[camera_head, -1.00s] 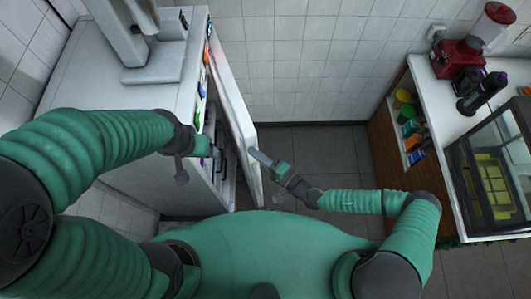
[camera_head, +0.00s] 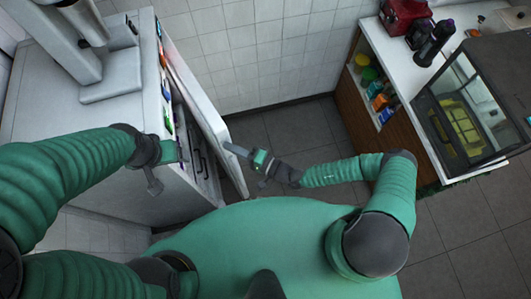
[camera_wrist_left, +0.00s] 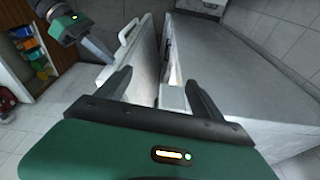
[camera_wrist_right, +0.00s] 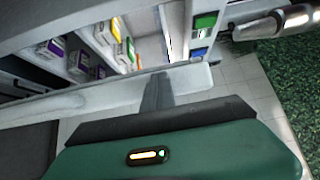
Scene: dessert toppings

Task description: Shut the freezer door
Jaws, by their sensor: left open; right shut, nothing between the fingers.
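The freezer (camera_head: 110,130) stands at the left of the head view. Its white door (camera_head: 205,105) is partly open, with a wedge-shaped gap between door and body. In the left wrist view the door (camera_wrist_left: 132,62) shows its handle at the upper edge. My right gripper (camera_head: 230,149) is shut and empty, its tips at the door's outer side; contact is unclear. In the right wrist view its closed fingers (camera_wrist_right: 158,90) overlap the white door edge. My left gripper (camera_head: 172,170) is open and empty at the freezer's front edge; its fingers (camera_wrist_left: 160,80) straddle the view of the gap.
Coloured boxes (camera_wrist_right: 105,35) show inside the freezer. A grey machine (camera_head: 90,60) stands on top of it. A counter with a glass case (camera_head: 465,110) and shelf is at the right. The tiled floor (camera_head: 300,130) between is clear.

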